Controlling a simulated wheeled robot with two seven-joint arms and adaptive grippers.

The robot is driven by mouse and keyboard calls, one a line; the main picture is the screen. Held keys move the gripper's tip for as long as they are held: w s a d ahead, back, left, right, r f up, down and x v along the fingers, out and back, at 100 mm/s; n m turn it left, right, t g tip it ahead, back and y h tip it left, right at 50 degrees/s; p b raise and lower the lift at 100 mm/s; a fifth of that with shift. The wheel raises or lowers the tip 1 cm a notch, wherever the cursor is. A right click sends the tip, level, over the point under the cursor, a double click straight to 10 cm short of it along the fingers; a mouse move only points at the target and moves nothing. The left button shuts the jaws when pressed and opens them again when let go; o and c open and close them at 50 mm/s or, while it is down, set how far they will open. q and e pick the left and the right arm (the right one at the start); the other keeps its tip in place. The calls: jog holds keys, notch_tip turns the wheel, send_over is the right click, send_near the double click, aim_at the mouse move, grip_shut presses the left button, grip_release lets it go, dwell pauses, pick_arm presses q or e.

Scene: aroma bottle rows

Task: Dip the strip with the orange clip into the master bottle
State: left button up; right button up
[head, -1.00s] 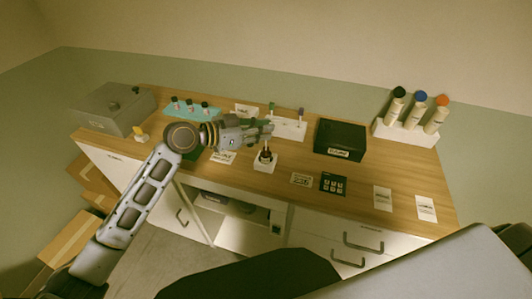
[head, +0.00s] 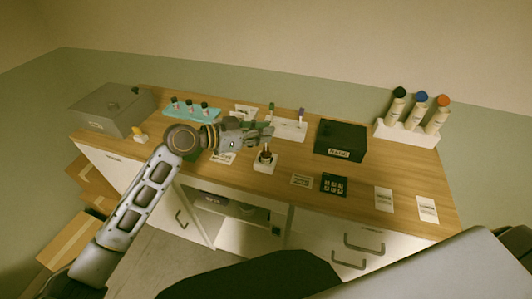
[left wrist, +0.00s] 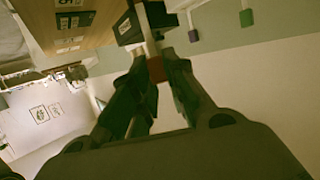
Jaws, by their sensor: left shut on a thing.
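My left gripper (head: 268,134) is shut on the strip's orange clip (left wrist: 156,68), which looks reddish between the fingertips in the left wrist view. The pale strip (left wrist: 149,42) extends away from the clip there. In the head view the gripper is just above and behind the master bottle (head: 265,157), a small dark bottle in a white block. The strip is too small in the head view to tell whether its end is inside the bottle mouth. My right gripper is not in view.
A white strip stand (head: 290,131) with green and purple clips stands behind the gripper. A black box (head: 340,141) is to the right. A white rack (head: 405,133) holds three capped bottles. A teal tray (head: 190,109) and grey case (head: 112,109) are at left. Cards lie in front.

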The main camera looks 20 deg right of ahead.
pick_arm(q)
notch_tip(320, 180, up, 8)
jog(key=p, duration=0.5)
jog(key=shift+r, duration=0.2)
dwell(1.0)
jog(key=shift+d, duration=0.1)
dwell(0.5)
